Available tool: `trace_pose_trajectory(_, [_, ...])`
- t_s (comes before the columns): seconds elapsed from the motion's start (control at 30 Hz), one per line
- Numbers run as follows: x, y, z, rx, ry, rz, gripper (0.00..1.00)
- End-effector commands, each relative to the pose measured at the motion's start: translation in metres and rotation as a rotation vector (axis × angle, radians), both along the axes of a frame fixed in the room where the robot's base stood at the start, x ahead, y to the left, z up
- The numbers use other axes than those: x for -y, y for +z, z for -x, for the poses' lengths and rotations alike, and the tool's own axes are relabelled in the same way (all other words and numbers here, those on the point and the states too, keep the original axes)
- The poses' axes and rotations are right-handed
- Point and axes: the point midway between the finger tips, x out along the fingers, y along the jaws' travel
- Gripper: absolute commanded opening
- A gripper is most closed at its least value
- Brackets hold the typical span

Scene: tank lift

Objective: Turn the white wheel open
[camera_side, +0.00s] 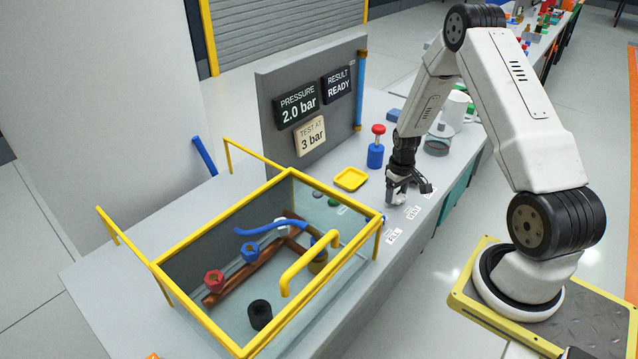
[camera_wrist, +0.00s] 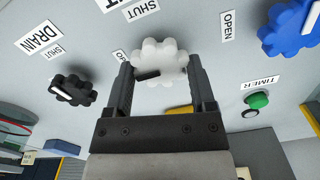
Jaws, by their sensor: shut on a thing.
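The white wheel (camera_wrist: 163,56) has a lobed rim and sits between the two fingers of my gripper (camera_wrist: 160,78) in the wrist view. My gripper is shut on it, one finger on each side. A dark bar on the wheel lies nearly level, towards its lower left. A SHUT label (camera_wrist: 141,9) is above the wheel and an OPEN label (camera_wrist: 228,25) stands to its upper right. In the side view my gripper (camera_side: 402,196) is down at the bench's front edge, and it hides the wheel there.
In the wrist view a black wheel (camera_wrist: 72,91) by a DRAIN label is at left. A blue wheel (camera_wrist: 291,27) and a green button (camera_wrist: 258,101) are at right. The yellow-framed tank (camera_side: 157,268) stands left of my gripper, with a yellow tray (camera_side: 350,180) nearby.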

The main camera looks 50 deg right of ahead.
Motion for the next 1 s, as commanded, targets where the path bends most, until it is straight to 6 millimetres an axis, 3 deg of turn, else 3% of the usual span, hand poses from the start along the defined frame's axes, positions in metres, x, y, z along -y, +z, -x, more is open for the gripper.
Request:
trace_pose_trajectory(0.1, [0.001,0.001,-0.001,0.003,0.005,0.004,0.12])
trace_pose_trajectory(0.13, [0.001,0.001,-0.001,0.003,0.005,0.004,0.74])
trace_pose_trajectory(0.2, [0.001,0.001,-0.001,0.003,0.005,0.003,0.96])
trace_pose_trajectory(0.23, [0.001,0.001,-0.001,0.002,0.004,0.003,1.00])
trace_pose_trajectory(0.67, [0.000,0.006,-0.001,0.002,0.002,0.001,1.00])
trace_pose_trajectory(1.0, [0.001,0.037,-0.001,0.002,0.002,0.003,1.00])
